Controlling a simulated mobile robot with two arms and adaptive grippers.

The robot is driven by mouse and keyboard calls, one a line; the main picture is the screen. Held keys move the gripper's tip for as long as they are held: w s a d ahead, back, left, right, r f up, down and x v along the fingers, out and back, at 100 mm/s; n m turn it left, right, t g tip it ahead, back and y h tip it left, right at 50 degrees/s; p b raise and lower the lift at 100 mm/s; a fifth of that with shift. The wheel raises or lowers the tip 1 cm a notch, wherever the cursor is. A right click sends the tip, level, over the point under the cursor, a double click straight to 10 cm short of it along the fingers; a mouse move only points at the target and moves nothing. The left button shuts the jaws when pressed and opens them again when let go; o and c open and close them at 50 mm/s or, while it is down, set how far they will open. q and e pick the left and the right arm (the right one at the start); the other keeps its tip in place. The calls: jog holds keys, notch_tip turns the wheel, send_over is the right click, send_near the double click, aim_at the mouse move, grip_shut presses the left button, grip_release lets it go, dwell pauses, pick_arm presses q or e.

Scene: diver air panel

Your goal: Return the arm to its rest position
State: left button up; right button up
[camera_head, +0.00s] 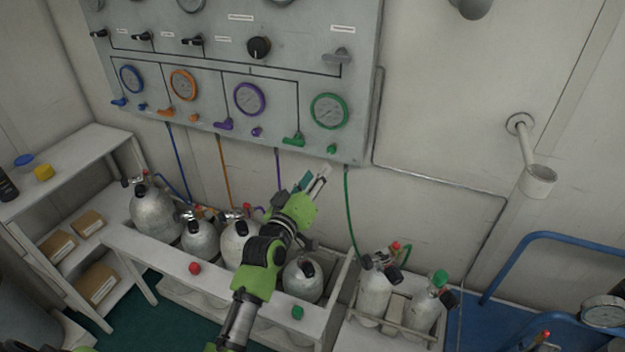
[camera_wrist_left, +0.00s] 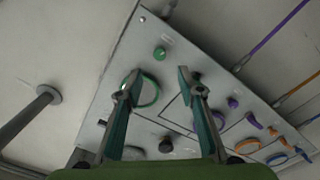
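My left arm (camera_head: 262,262), green and black, reaches up from the bottom middle of the head view, over the row of grey cylinders. Its gripper (camera_head: 320,180) is just below the lower edge of the grey air panel (camera_head: 215,75), near the green gauge. In the left wrist view the two fingers of the gripper (camera_wrist_left: 157,80) are spread apart with nothing between them. Beyond them are the tilted panel and the green-ringed gauge (camera_wrist_left: 149,90), with a visible gap to it. My right gripper is not in view.
Several grey cylinders stand in a white rack (camera_head: 160,250) under the panel. More cylinders stand in a second rack (camera_head: 345,330) at right. A white shelf (camera_head: 85,150) with boxes is at left. A blue rail (camera_head: 560,238) and a wall-mounted pipe (camera_head: 537,180) are at right.

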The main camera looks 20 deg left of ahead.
pick_arm(q)
jog(key=shift+s, duration=0.8)
jog(key=shift+f, duration=0.15)
